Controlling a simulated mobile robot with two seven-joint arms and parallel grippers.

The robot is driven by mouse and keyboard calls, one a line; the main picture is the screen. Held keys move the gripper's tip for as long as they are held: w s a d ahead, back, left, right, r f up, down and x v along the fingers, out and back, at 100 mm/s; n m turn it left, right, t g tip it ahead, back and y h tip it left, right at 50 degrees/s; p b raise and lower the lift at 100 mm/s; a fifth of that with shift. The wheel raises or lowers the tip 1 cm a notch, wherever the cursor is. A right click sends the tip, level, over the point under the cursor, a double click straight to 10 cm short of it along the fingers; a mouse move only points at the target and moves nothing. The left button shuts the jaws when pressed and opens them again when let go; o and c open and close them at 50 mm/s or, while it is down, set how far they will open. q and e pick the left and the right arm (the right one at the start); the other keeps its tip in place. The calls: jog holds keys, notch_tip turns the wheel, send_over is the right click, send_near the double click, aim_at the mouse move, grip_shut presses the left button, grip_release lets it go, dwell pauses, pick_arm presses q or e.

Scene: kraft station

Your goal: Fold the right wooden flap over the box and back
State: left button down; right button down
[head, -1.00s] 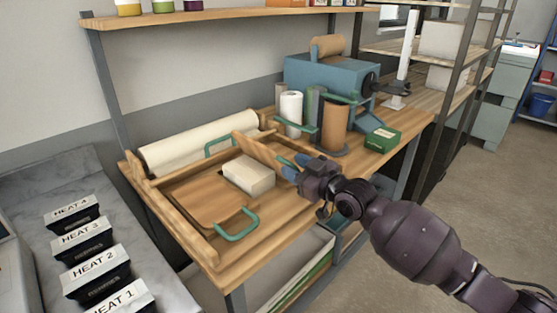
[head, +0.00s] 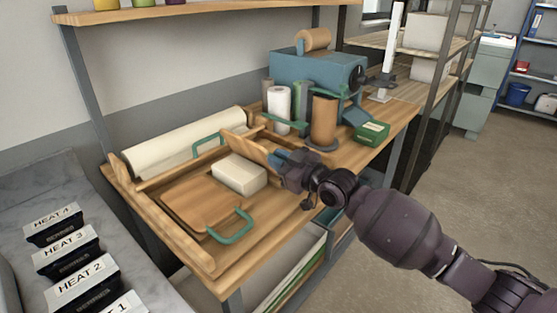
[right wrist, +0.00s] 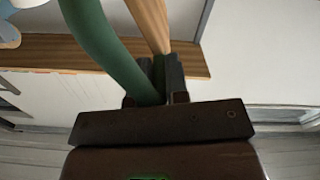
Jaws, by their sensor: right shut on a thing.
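The right wooden flap (head: 246,147) stands raised and tilted beside the pale box (head: 239,175), on the box's right. My right gripper (head: 281,163) is at the flap's outer side, away from the box. In the right wrist view its fingers (right wrist: 158,80) are shut on the flap's green handle (right wrist: 105,45), with the flap's wooden edge (right wrist: 148,22) alongside. The left wooden flap (head: 200,203) lies flat, with its green handle (head: 233,228) towards the front. My left gripper is not in view.
A paper roll (head: 180,142) lies behind the box. Upright rolls (head: 324,120), a green carton (head: 371,133) and a blue machine (head: 318,72) stand further right on the bench. Black HEAT blocks (head: 67,254) stand on the grey surface at left.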

jog(key=shift+w+d, duration=0.1)
dwell(0.3)
jog(key=w+d+r+m+b, duration=0.1)
jog(key=w+d+m+b, duration=0.3)
jog(key=m, duration=0.3)
jog(key=shift+w+d, duration=0.2)
dwell(0.4)
jog(key=c, duration=1.1)
grip_release()
jog(key=shift+d, duration=0.1)
